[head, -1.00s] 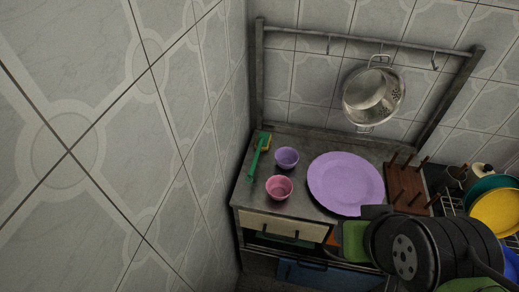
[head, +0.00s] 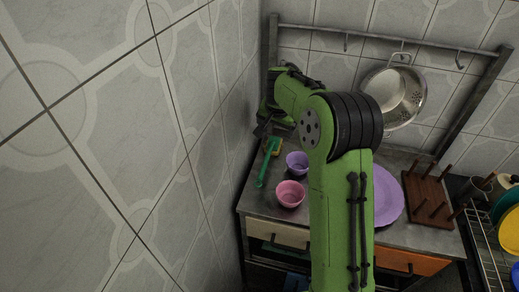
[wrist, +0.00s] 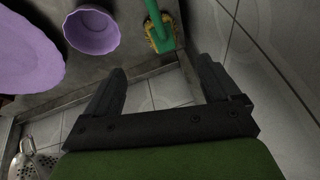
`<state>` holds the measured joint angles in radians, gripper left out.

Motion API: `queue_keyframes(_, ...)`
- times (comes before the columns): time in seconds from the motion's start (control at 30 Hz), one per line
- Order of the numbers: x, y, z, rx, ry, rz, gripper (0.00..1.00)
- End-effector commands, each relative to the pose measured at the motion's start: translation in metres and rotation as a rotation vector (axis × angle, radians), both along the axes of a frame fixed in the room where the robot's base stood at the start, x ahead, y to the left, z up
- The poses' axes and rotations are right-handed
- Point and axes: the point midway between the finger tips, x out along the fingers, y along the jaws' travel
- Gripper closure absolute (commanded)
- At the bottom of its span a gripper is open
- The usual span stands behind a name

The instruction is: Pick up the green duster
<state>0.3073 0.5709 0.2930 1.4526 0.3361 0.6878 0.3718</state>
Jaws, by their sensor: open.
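The green duster (head: 268,161) lies on the counter near the left wall. It has a long green handle and a yellow head at its back end. In the wrist view the duster (wrist: 157,22) is at the top, just beyond my fingertips, with its yellow head nearest them. My gripper (wrist: 160,66) is open, with nothing between its fingers. In the head view my gripper (head: 262,129) is above the back left of the counter, near the wall and behind the duster. It does not appear to touch the duster.
A purple bowl (head: 297,163) and a pink bowl (head: 290,194) stand right of the duster. A purple plate (head: 388,197) is partly hidden by my arm. A wooden peg rack (head: 428,200) is farther right. A colander (head: 396,95) hangs at the back. Tiled wall bounds the left.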

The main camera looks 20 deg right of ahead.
Motion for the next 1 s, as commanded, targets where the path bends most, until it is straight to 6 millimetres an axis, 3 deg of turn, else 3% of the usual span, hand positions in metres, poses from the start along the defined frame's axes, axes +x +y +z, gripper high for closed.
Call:
queue_keyframes(0.23, 0.023, -0.007, -0.061, 0.002, 0.007, 0.002, 0.11)
queue_keyframes(0.47, 0.036, -0.012, -0.089, 0.000, 0.004, 0.004, 0.11)
queue_keyframes(0.63, 0.048, -0.014, -0.120, 0.001, 0.006, 0.004, 0.11)
queue_keyframes(0.77, 0.055, -0.016, -0.132, 0.000, 0.003, 0.005, 0.11)
queue_keyframes(0.97, 0.055, -0.016, -0.132, -0.001, 0.002, 0.005, 0.11)
queue_keyframes(1.0, 0.055, -0.016, -0.132, -0.001, 0.002, 0.005, 0.15)
